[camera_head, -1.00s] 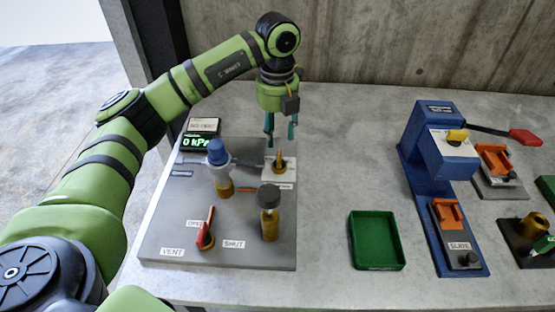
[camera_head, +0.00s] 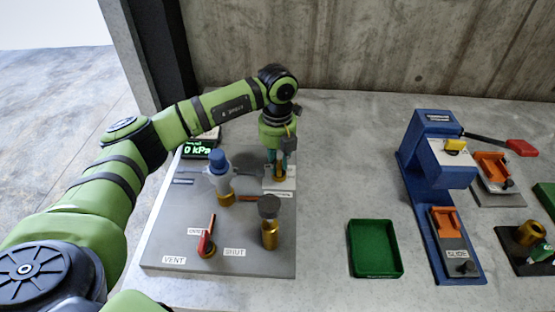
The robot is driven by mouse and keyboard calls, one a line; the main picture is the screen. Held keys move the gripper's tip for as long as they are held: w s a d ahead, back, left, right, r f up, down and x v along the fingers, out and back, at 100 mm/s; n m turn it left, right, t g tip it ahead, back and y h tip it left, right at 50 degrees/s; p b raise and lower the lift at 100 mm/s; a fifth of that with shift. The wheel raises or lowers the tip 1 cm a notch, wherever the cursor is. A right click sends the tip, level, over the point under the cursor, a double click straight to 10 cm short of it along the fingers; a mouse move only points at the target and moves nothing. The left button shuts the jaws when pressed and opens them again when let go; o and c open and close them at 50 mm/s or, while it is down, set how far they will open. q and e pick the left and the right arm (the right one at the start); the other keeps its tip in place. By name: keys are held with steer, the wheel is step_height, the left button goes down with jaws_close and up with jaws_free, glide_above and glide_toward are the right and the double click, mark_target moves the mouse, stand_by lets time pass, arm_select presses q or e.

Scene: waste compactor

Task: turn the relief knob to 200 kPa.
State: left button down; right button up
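A small brass-yellow knob (camera_head: 280,176) stands on a white plate (camera_head: 284,186) at the back right of the grey panel (camera_head: 180,232). I take it for the relief knob; its label is too small to read. My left gripper (camera_head: 278,170) points down over this knob with its teal fingertips around its top. The fingers hide part of the knob, and I cannot tell whether they touch it. The dark display (camera_head: 198,150) behind the panel reads 0 kPa in green. My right gripper is not in view.
The panel also holds a blue-capped valve (camera_head: 219,163), a grey-capped brass post (camera_head: 269,208) and a red lever (camera_head: 207,240) between VENT and SHUT labels. A green tray (camera_head: 375,250) and a blue press (camera_head: 437,150) stand to the right. Bare tabletop lies between panel and tray.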

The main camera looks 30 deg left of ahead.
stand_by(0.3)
arm_select(q)
steer(key=shift+m+b, duration=0.3)
steer(key=shift+m, duration=0.1)
steer(key=shift+f+m+b, duration=0.1)
steer(key=shift+m+b, duration=0.55)
steer(key=shift+m, duration=0.35)
steer(key=m+b, duration=0.1)
steer(key=m, duration=0.2)
steer(key=shift+w+b, duration=0.15)
steer(key=shift+b, duration=0.2)
steer(key=shift+m+b, duration=0.55)
steer(key=shift+m, duration=0.95)
steer(key=c, duration=1.1)
jaws_free()
